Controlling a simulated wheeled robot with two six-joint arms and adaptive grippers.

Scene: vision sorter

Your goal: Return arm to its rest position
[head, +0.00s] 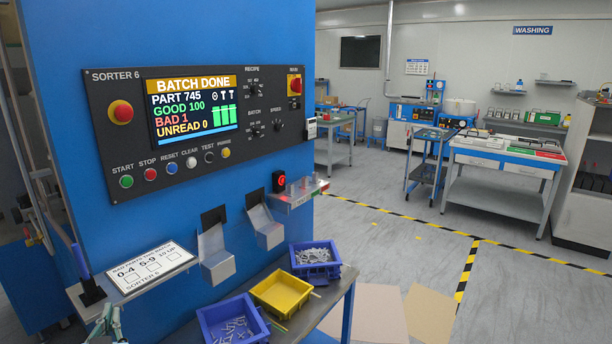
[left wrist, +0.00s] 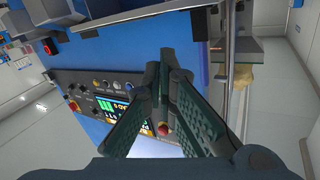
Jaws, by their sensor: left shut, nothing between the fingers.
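My left gripper (head: 106,322) is at the bottom left edge of the head view, with only its upper part showing. It is below the sign board (head: 152,268) on the blue sorter. In the left wrist view the fingers of my left gripper (left wrist: 166,52) come together at the tips with nothing between them. Behind them is the sorter's control panel (left wrist: 72,78), seen turned. My right gripper is in neither view.
The control panel (head: 124,79) reads "BATCH DONE". Below it, a blue bin (head: 212,314), an empty-looking yellow bin (head: 281,311) and another blue bin (head: 297,267) stand on a low table. Floor to the right is mostly open, with striped tape (head: 466,270).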

